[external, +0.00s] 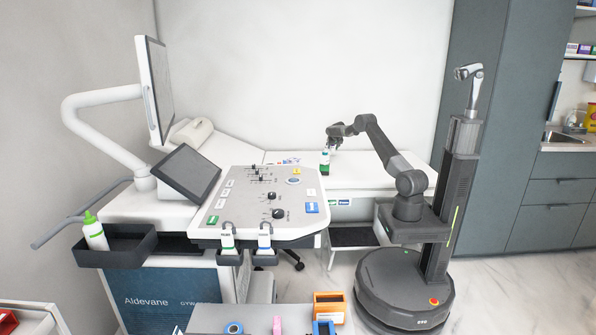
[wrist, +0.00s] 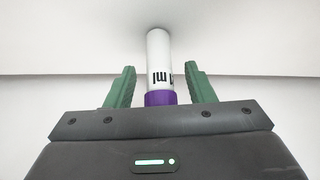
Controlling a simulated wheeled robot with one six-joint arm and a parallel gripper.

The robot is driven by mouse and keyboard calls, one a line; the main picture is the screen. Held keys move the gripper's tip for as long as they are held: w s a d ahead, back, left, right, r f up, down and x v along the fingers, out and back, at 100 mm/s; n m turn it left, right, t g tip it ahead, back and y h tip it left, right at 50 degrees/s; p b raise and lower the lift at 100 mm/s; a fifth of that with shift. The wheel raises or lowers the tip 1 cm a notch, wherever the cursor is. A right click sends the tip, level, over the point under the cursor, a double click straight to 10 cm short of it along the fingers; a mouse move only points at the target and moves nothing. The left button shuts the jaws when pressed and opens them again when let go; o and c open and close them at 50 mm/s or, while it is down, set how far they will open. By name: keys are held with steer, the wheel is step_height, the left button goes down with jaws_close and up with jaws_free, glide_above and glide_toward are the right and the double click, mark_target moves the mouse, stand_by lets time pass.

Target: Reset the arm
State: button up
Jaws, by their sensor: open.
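My gripper (external: 333,143) is at the end of my arm, reaching left over the white bench behind the console. In the wrist view, its two green fingers (wrist: 162,88) are apart.
The ultrasound console (external: 255,200) with its screen (external: 187,173) stands left of my arm. A monitor (external: 154,88) hangs above it. Two bottles sit in holders on its front edge, and a green-capped bottle (external: 95,232) stands in a side tray. An orange bin (external: 328,307) is in front.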

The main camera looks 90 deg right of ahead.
steer(key=r, duration=0.3)
steer(key=r+p, duration=0.1)
steer(key=r, duration=0.5)
steer(key=shift+d+r+p, duration=0.25)
steer(key=shift+r+p, duration=0.1)
steer(key=w+a+n+t+b, duration=0.15)
steer(key=w+a+n, duration=0.35)
steer(key=w+a, duration=2)
steer(key=w+a+f+n+t+y, duration=0.1)
steer(key=w+a, duration=0.2)
steer(key=a, duration=0.5)
steer(key=w+a+n+t+y, duration=0.1)
steer(key=w+a, duration=0.1)
steer(key=a, duration=0.5)
step_height(320, 180, down, 7)
steer(key=shift+r+b, duration=0.15)
steer(key=shift+b, duration=0.25)
